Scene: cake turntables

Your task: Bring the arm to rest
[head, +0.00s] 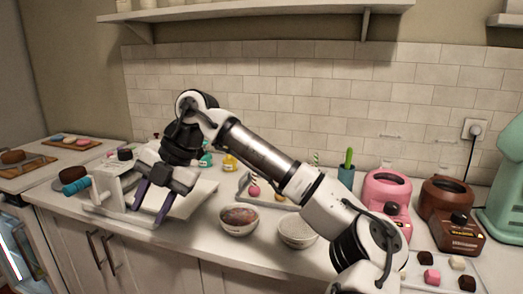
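My gripper (149,200) points down over the counter at the left, near a white stand with a blue handle (75,187). Its two dark fingers are spread apart with nothing visible between them. My arm stretches from the lower right across the middle of the head view, above the bowls. Whether the fingers touch the stand or the white board beneath cannot be told.
Below my arm stand a bowl with brownish contents (239,219) and a white bowl (297,231). A pink machine (386,195), a brown machine (447,200) and a tray of small cubes (440,272) are at the right. A shelf (250,14) hangs above.

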